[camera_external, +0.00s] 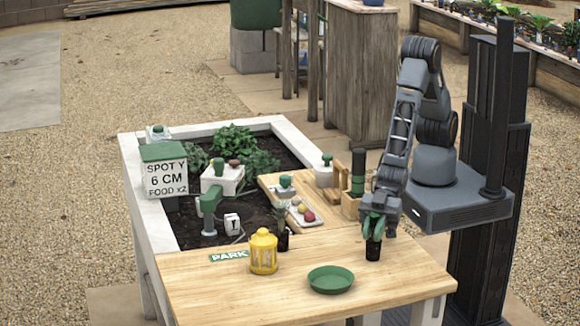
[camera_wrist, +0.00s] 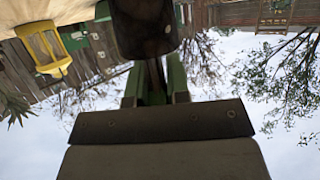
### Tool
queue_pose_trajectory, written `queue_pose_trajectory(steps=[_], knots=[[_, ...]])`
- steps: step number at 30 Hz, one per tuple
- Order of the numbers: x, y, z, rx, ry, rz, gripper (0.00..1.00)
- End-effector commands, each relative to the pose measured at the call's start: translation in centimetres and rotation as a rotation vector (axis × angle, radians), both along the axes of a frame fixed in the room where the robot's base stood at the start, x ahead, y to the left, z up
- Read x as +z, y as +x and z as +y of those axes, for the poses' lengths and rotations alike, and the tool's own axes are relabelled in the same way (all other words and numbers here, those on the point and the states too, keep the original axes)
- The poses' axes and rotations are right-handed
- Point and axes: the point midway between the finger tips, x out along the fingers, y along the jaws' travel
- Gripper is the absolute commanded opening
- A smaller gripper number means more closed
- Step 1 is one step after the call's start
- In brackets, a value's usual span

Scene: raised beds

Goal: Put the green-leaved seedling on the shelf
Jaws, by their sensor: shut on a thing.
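My gripper (camera_external: 373,229) points down over the right part of the wooden table, its green fingers shut on a small black pot (camera_external: 373,249). The pot is at or just above the tabletop; I cannot tell if it touches. In the wrist view the dark pot (camera_wrist: 145,28) is close in front of my gripper (camera_wrist: 156,84). Its leaves cannot be told apart from the green fingers. A second black pot with a spiky plant (camera_external: 282,232) stands left of my gripper; its leaves show at the wrist view's left edge (camera_wrist: 12,104). I cannot tell which surface is the shelf.
A yellow lantern (camera_external: 263,251), green plate (camera_external: 331,279) and PARK sign (camera_external: 229,255) are on the table (camera_external: 215,295). Behind lies a planter bed (camera_external: 150,225) with a wooden board (camera_external: 272,184) holding a tray of balls (camera_external: 303,213).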

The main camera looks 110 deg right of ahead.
Motion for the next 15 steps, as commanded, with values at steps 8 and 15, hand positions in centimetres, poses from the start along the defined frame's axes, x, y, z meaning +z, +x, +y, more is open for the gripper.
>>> queue_pose_trajectory(steps=[8, 15], knots=[[-0.14, -0.02, 0.0, 0.0, -0.001, 0.001, 0.38], [-0.12, -0.02, -0.01, 0.0, -0.001, 0.001, 0.42]])
